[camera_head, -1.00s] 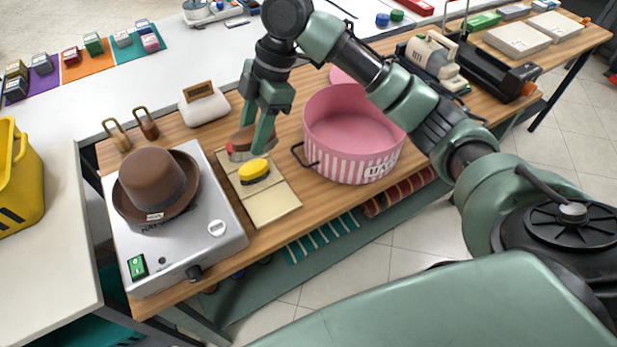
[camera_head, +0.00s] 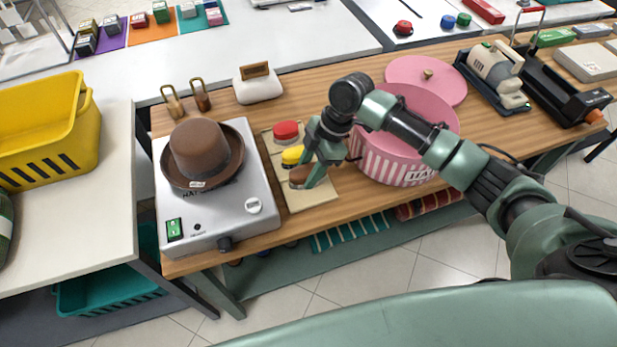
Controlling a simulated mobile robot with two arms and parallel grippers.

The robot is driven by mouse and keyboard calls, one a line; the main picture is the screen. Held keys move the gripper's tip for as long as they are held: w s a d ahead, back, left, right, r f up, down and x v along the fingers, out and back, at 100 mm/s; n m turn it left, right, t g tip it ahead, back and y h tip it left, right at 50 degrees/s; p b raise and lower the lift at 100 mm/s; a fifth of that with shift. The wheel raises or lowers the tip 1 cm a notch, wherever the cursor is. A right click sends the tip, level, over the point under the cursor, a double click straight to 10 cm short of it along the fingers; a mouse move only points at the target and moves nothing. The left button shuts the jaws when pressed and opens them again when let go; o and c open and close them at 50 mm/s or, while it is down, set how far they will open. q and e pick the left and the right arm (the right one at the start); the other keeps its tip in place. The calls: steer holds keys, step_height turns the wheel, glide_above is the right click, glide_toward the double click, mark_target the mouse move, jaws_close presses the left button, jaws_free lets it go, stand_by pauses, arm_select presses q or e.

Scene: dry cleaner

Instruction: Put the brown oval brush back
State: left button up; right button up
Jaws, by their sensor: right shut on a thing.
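The brown oval brush (camera_head: 299,174) is low over or on the front part of the beige tray (camera_head: 318,196); I cannot tell whether it touches. My right gripper (camera_head: 308,178) is shut on it and hides part of it. A yellow brush (camera_head: 292,155) is in the tray's middle, just behind the brown one. A red brush (camera_head: 286,131) is in the tray's back part. My left gripper is not in view.
A brown hat (camera_head: 203,150) sits on a grey heater box (camera_head: 220,219) left of the tray. A pink striped hatbox (camera_head: 395,172) stands close on the right, its lid (camera_head: 427,72) behind it. A white block (camera_head: 258,89) with a brown top lies behind the tray.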

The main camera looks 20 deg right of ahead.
step_height(320, 180, down, 4)
steer(key=shift+s+r, duration=0.1)
steer(key=shift+r, duration=0.1)
steer(key=shift+f, duration=0.1)
steer(key=shift+f, duration=0.1)
steer(key=o, duration=1.3)
steer(key=b+v, duration=0.1)
steer(key=v, duration=1.1)
